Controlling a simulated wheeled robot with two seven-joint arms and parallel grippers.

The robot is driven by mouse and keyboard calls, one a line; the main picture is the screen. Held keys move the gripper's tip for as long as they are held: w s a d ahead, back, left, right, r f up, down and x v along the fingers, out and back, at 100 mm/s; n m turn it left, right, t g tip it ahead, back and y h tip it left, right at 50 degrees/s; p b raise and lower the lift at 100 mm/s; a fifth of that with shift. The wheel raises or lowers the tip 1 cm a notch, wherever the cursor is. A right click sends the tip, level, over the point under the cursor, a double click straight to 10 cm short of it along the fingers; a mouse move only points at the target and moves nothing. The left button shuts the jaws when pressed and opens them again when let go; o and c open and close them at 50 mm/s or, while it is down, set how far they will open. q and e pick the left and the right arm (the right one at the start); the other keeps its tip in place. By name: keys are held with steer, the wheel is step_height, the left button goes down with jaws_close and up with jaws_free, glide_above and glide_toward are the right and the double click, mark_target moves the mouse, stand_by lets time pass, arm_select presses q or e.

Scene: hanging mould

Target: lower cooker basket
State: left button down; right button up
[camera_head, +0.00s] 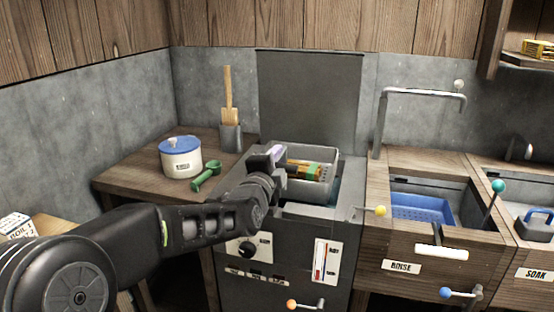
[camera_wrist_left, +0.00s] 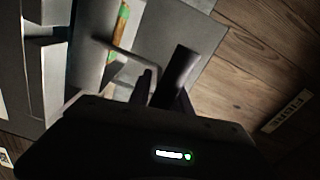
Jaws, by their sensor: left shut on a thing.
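The cooker basket (camera_head: 309,188) is a grey metal box with green and tan pieces inside. It is at the opening of the dark grey cooker (camera_head: 285,235), and its rim stands above the cooker top. I cannot tell how deep its base sits. My left gripper (camera_head: 277,156) is at the basket's left side, shut on the basket handle. The left wrist view shows the dark handle (camera_wrist_left: 177,72) between the fingers, joined by a bent rod to the basket (camera_wrist_left: 92,45). The lower fingers are dark and partly hidden.
A white pot with a blue lid (camera_head: 181,158) and a green scoop (camera_head: 206,176) are on the wooden counter at left. A yellow-knobbed lever (camera_head: 379,211) projects at the cooker's right. The rinse sink (camera_head: 425,208) holds a blue tray. A tall panel (camera_head: 309,100) stands behind the cooker.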

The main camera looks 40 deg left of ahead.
arm_select(q)
steer(key=shift+f, duration=0.2)
step_height(320, 180, down, 13)
steer(key=b, duration=1.1)
steer(key=shift+r, duration=0.15)
steer(key=c, duration=1.3)
jaws_free()
